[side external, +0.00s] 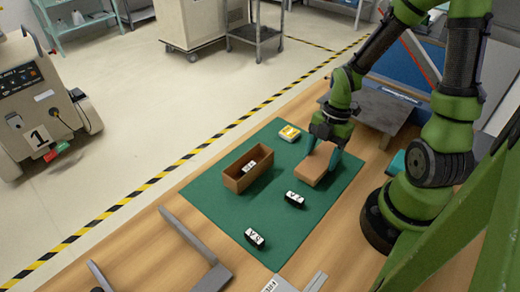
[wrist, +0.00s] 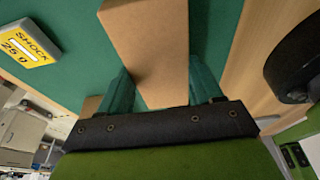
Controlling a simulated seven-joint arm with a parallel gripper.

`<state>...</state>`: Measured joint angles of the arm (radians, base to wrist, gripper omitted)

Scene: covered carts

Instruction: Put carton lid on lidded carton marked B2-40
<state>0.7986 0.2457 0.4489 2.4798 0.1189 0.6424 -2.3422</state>
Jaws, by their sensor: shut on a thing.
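My gripper (side external: 327,140) is shut on a plain brown carton lid (side external: 313,169), a flat oblong piece at the right part of the green mat. In the wrist view the lid (wrist: 150,45) lies between the two green fingers of my gripper (wrist: 162,82). I cannot tell whether the lid touches the mat. An open brown carton (side external: 236,184) stands on the mat to the left of the lid, apart from it. A small dark thing with a white label (side external: 250,166) lies inside it. No B2-40 mark is readable on the carton.
A yellow and white SHOCK label block (side external: 289,133) lies behind the lid; it also shows in the wrist view (wrist: 26,47). Two black blocks with white labels (side external: 294,200) (side external: 254,238) lie on the front of the mat (side external: 212,205). A grey stand (side external: 370,107) is behind my gripper.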

